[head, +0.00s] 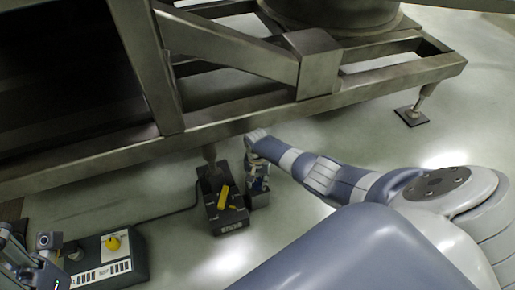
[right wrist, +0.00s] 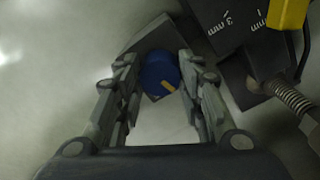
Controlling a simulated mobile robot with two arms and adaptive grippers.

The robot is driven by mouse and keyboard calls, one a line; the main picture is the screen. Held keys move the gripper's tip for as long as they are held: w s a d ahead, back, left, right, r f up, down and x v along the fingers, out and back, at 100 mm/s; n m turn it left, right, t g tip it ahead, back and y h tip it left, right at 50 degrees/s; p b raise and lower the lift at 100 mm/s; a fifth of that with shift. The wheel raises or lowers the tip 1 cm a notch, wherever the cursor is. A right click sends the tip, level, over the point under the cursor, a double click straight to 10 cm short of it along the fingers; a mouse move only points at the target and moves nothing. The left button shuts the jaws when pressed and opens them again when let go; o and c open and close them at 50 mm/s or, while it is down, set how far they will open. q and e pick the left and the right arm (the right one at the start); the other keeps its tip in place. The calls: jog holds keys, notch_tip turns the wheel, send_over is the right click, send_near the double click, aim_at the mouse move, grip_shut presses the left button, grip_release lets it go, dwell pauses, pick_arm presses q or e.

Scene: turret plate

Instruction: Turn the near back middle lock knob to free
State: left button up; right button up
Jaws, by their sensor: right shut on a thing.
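The lock knob (right wrist: 157,72) is round and dark blue with a yellow pointer stripe. In the right wrist view the stripe points to the lower right, and the knob sits on a grey block (right wrist: 135,38). My right gripper (right wrist: 160,82) has its two fingers on either side of the knob, shut on it. In the head view my right gripper (head: 258,180) reaches down to the small block (head: 260,200), and the knob is mostly hidden behind the fingers. My left gripper (head: 42,262) is partly in view at the lower left, away from the knob; its opening is unclear.
Beside the small block stands a dark box (head: 230,226) with a yellow lever (head: 223,197), by a frame foot. The metal frame (head: 310,105) overhangs behind. A control box (head: 130,262) with a yellow knob (head: 113,243) lies at lower left. Floor to the right is clear.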

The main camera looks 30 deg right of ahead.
jog(key=shift+r+m, duration=0.15)
jog(key=shift+m, duration=0.45)
jog(key=shift+m+p, duration=0.65)
jog(key=shift+m, duration=0.25)
jog(key=m, duration=0.2)
jog(key=shift+m+p, duration=0.35)
jog(key=shift+m, duration=0.05)
jog(key=m, duration=0.5)
jog(key=shift+m+p, duration=0.3)
jog(key=shift+p, duration=0.05)
jog(key=shift+d, duration=0.1)
jog(key=o, duration=1.1)
